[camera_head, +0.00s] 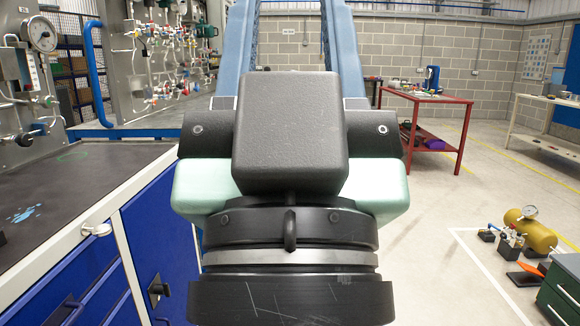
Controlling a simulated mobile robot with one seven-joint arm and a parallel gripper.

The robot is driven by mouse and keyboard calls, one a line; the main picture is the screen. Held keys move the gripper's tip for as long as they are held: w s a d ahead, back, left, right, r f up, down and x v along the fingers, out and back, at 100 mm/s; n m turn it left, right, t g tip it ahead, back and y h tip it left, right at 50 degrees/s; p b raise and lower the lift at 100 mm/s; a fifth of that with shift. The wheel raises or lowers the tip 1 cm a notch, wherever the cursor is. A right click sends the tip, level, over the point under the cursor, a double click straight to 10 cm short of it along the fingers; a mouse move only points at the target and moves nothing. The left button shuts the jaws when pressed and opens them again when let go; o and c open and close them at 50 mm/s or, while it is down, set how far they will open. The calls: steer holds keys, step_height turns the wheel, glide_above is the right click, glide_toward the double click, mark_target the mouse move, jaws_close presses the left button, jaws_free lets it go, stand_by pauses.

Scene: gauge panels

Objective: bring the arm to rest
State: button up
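My arm fills the middle of the head view, seen close up. A black block, pale green side covers and a dark round base with a grey ring show. Two blue beams rise behind it to the top edge. My gripper's fingers do not show, so I cannot tell what they hold.
At left a dark-topped workbench (75,185) with blue drawers stands close to my arm. A pressure gauge (40,34) and a valve panel (160,50) stand above it. A red table (440,98) is at back right. A yellow tank (531,232) sits at lower right. Floor between is clear.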

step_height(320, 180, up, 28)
steer(key=p, duration=2.6)
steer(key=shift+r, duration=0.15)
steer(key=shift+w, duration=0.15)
